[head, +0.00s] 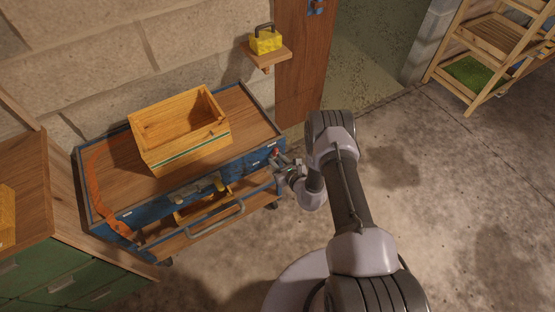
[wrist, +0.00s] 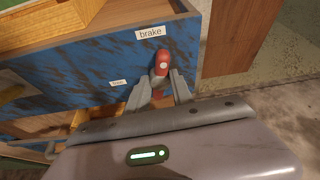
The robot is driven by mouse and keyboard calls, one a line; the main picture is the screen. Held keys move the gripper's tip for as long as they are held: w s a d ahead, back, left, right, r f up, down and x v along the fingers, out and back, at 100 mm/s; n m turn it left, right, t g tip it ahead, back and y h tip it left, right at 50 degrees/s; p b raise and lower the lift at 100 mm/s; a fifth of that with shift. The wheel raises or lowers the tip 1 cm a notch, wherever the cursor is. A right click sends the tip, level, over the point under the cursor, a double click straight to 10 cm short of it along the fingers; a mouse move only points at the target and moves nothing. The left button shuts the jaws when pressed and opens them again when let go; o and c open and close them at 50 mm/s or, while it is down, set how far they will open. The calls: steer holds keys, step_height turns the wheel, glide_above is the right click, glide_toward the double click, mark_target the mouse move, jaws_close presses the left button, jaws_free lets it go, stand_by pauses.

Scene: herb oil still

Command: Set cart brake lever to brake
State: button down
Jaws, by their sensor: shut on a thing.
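The cart brake lever with its red knob (wrist: 161,59) sits on the cart's blue end, just below the label "brake" (wrist: 150,33). The label "free" (wrist: 118,82) is lower and to the left. The lever points up toward "brake" in the wrist view. My gripper (wrist: 161,88) is shut on the lever, with a finger on each side below the knob. The fingers hide the lower part of the lever. In the head view the red knob (head: 276,152) shows small at the cart's right end, with my gripper (head: 281,162) against it.
The blue cart (head: 255,112) has a wooden top bearing an open wooden crate (head: 160,157) and an orange strap-like piece (head: 94,190). Its front drawer (head: 195,236) stands out. A green cabinet (head: 45,275) is at left. A yellow box (head: 265,42) sits on a wall shelf.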

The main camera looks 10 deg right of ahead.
steer(key=shift+a+n+t+h, duration=0.15)
steer(key=shift+n+t+h, duration=0.15)
steer(key=shift+n+h, duration=0.55)
steer(key=shift+n, duration=0.25)
steer(key=c, duration=1.1)
jaws_free()
